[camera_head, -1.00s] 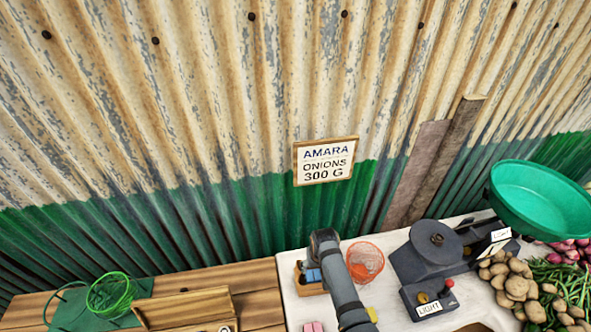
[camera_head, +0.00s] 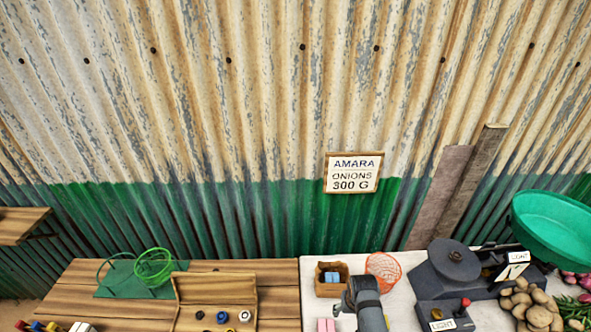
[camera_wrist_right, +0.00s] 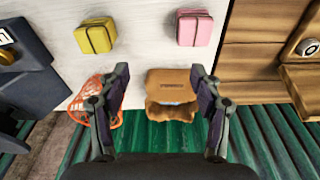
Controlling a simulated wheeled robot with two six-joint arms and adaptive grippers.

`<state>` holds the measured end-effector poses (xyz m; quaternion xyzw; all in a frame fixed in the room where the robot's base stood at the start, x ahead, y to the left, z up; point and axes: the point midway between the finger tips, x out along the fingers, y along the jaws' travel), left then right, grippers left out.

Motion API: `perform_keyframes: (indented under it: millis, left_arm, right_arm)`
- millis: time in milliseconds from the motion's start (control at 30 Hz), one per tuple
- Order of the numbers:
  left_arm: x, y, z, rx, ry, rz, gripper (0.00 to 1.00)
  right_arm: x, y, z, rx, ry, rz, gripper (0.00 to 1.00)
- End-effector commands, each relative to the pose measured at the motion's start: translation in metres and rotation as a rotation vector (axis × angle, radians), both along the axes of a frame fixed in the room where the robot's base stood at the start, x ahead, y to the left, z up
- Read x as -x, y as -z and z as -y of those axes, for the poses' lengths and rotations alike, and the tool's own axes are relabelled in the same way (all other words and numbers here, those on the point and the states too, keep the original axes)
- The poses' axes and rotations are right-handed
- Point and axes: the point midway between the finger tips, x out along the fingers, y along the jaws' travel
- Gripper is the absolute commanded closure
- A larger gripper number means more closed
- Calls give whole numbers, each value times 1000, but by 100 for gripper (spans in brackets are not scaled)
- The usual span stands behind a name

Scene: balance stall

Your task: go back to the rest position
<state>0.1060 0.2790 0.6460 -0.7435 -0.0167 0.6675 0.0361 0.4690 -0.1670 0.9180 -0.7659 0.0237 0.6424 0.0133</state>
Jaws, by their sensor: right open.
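A small brown box (camera_wrist_right: 172,78) appears between and beyond the fingers; the distance cannot be told. My left gripper is not in view.
An orange mesh basket (camera_head: 384,268), a dark scale (camera_head: 455,265) and potatoes (camera_head: 530,312) stand right of my arm. Pink (camera_wrist_right: 194,28) and yellow (camera_wrist_right: 95,36) blocks lie near. A wooden table (camera_head: 100,285) stands left. A corrugated wall (camera_head: 250,120) closes the back.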

Motion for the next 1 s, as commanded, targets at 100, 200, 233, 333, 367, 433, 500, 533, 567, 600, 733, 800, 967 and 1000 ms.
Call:
perform_keyframes:
  millis: [100, 200, 233, 333, 367, 433, 500, 533, 567, 600, 733, 800, 967, 1000]
  left_arm:
    - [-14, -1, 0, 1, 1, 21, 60]
    - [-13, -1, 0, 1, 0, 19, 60]
    - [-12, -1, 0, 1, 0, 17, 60]
    - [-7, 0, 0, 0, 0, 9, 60]
    - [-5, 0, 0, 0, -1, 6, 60]
    - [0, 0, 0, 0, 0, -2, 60]
    - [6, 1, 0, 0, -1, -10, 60]
    - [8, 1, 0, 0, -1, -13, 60]
    - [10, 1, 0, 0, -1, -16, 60]
    - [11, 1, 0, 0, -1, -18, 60]
    - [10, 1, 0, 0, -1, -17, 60]
    - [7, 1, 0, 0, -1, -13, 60]
    - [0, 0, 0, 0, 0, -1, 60]
    - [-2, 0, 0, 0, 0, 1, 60]
  right_arm:
    - [13, -7, 15, 11, 8, 11, 35]
    - [26, -16, 28, 21, 11, 23, 35]
    - [30, -19, 32, 25, 12, 28, 35]
    - [46, -32, 45, 37, 10, 42, 35]
    - [51, -36, 48, 41, 8, 47, 35]
    - [63, -47, 55, 48, 4, 59, 35]
    - [74, -59, 62, 57, -3, 70, 35]
    - [79, -63, 64, 59, -8, 75, 35]
    - [84, -69, 66, 62, -13, 80, 35]
    - [91, -76, 68, 67, -20, 84, 35]
    - [112, -99, 74, 78, -47, 104, 35]
    - [123, -112, 75, 83, -63, 115, 35]
    - [145, -140, 75, 89, -102, 134, 35]
    - [150, -147, 74, 90, -112, 138, 35]
